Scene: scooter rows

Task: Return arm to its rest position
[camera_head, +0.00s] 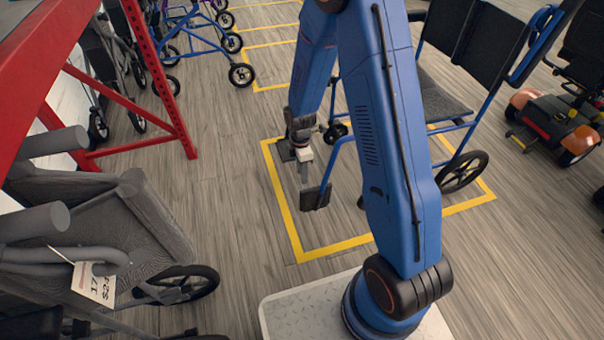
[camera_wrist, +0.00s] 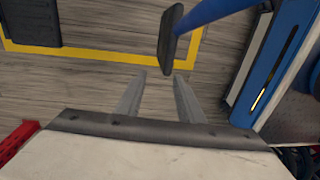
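My arm reaches forward and down from my base, bent over the floor. My gripper (camera_head: 304,172) hangs low near the front of a blue wheelchair (camera_head: 443,103). In the wrist view my gripper (camera_wrist: 159,88) has its two fingers apart, with only bare floor showing between them. The wheelchair's dark footplate (camera_head: 316,197) is close beside the gripper in the head view. In the wrist view the footplate (camera_wrist: 171,40) on its blue tube lies just beyond the fingertips; I cannot tell whether they touch.
A yellow floor outline (camera_head: 284,205) surrounds the wheelchair. A grey wheelchair (camera_head: 112,222) with a price tag (camera_head: 92,284) stands at left, near a red rack (camera_head: 160,85). An orange-and-black scooter (camera_head: 558,122) is at right. Blue walkers (camera_head: 205,32) stand behind. Floor between the rows is clear.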

